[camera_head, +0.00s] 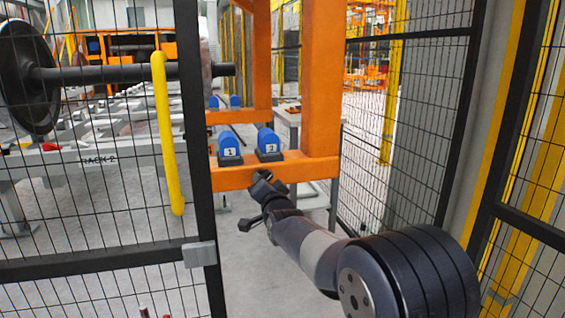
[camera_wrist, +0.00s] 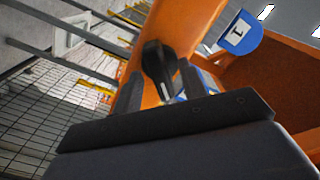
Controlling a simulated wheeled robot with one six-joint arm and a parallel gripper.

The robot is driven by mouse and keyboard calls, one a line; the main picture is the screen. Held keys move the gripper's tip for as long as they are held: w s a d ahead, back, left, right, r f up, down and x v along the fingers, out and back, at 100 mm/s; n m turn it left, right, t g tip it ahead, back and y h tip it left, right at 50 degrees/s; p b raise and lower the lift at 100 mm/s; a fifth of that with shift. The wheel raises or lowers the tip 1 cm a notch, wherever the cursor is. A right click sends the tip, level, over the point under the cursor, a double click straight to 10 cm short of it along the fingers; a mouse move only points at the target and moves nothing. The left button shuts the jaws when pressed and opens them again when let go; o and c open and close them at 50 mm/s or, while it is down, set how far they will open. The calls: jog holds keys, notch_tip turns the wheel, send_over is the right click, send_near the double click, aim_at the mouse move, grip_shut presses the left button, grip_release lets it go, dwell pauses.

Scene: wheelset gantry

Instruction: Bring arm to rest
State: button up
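My arm reaches forward from the lower right in the head view. My gripper (camera_head: 258,205) is just below and in front of the orange gantry beam (camera_head: 315,168). In the wrist view, the two dark fingers of my gripper (camera_wrist: 160,90) stand apart. A dark rounded part (camera_wrist: 157,62) shows between them against the orange; I cannot tell whether they touch it. Two blue blocks with number plates, one marked 1 (camera_head: 229,146) and one marked 2 (camera_head: 268,142), sit on the beam. The block marked 1 also shows in the wrist view (camera_wrist: 240,36).
A mesh fence panel (camera_head: 100,255) with a yellow handle (camera_head: 165,130) stands at left. More mesh (camera_head: 405,130) stands close on the right. A wheelset (camera_head: 28,78) lies on a grey rack (camera_head: 100,155) behind the left panel. Grey floor shows below the beam.

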jog(key=shift+w, duration=0.25)
jog(key=shift+s, duration=0.15)
jog(key=p+v, duration=0.2)
jog(key=v, duration=0.8)
jog(key=w+a+n+p, duration=0.3)
jog(key=w+n+p, duration=0.2)
jog(key=w+n, duration=0.4)
jog(key=shift+w+p, duration=0.4)
jog(key=shift+w, duration=0.05)
dwell(0.4)
jog(key=shift+s+d+r, duration=0.1)
jog(key=shift+r, duration=0.05)
dwell(0.4)
